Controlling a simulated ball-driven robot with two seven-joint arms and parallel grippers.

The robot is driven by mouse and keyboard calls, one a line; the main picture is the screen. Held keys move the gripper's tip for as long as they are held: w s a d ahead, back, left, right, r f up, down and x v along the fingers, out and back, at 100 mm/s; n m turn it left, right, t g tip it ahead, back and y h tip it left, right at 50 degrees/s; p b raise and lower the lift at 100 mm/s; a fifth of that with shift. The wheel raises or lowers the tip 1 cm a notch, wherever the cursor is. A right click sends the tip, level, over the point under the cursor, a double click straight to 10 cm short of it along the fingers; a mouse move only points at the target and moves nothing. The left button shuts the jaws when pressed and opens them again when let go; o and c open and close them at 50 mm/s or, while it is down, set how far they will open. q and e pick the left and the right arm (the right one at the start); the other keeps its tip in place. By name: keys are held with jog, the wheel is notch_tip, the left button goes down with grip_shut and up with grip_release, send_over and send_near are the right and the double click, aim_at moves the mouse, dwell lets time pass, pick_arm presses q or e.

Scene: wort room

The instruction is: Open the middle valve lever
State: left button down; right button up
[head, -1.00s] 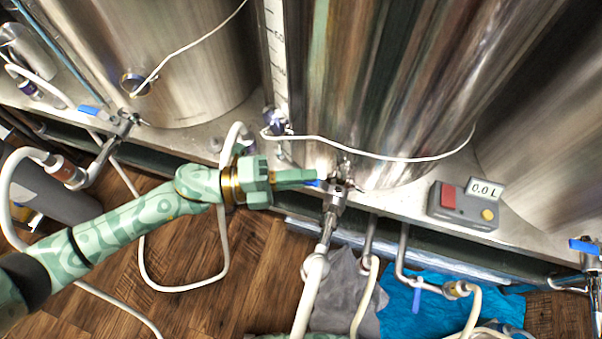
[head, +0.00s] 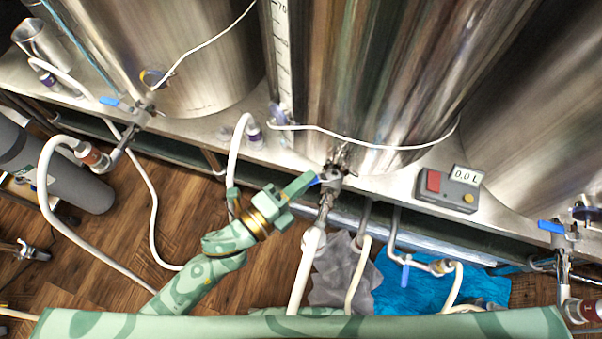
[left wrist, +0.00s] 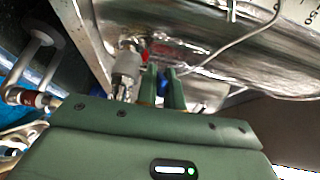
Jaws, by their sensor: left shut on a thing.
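The middle valve (head: 332,176) is a metal fitting at the foot of the middle steel tank, with a pipe and white hose below it. Its blue lever (head: 315,181) points left and slightly down from the valve, and only a small bit shows. My left gripper (head: 311,182) is shut on this lever, with its fingers covering most of it. My right gripper is in neither view.
The left valve (head: 135,112) and right valve (head: 566,235) have blue levers too. A grey control box (head: 449,190) reading 0.0 L sits on the ledge. White hoses hang near my left arm. Grey and blue cloths (head: 425,291) lie on the wooden floor.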

pick_arm(q)
jog(key=shift+s+d+n+t+y, duration=0.15)
jog(key=shift+s+n+t+y, duration=0.2)
jog(key=shift+n+t+y, duration=0.4)
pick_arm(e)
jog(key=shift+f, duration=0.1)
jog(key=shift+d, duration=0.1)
pick_arm(q)
jog(key=c, duration=1.5)
grip_release()
jog(key=shift+w+d, duration=0.1)
